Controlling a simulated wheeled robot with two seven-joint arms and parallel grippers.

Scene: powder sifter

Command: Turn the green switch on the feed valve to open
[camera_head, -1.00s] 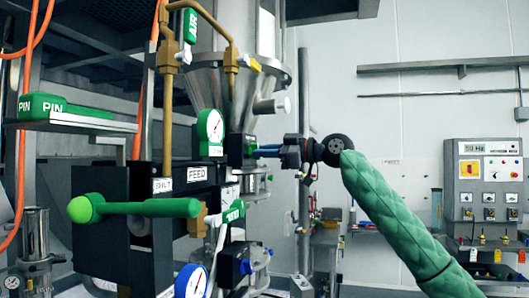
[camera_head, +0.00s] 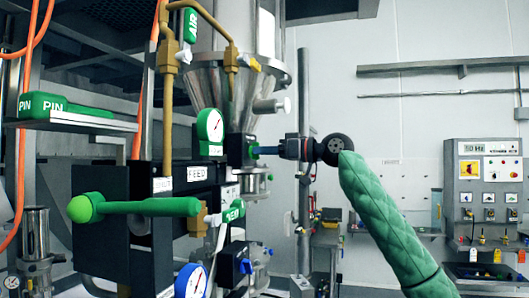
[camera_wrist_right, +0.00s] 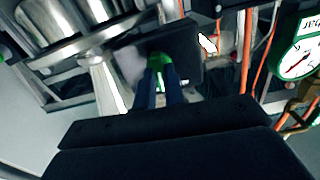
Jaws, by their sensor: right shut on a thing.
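The green switch (camera_wrist_right: 161,62) sits on a dark block of the feed valve, below the steel hopper. In the head view only a little of the green switch (camera_head: 252,149) shows at the fingertips. My right gripper (camera_head: 257,150) reaches it from the right, its blue fingers roughly level. In the wrist view my right gripper (camera_wrist_right: 160,88) has its two fingers on either side of the switch, shut on it. The fingers hide part of the switch, and I cannot read its position. My left gripper is not in view.
A FEED label (camera_head: 199,173) and a green-rimmed gauge (camera_head: 210,126) are left of the valve. A long green handle (camera_head: 140,207) juts out at the lower left. A blue gauge (camera_head: 191,282) is below. A control panel (camera_head: 483,185) stands far right.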

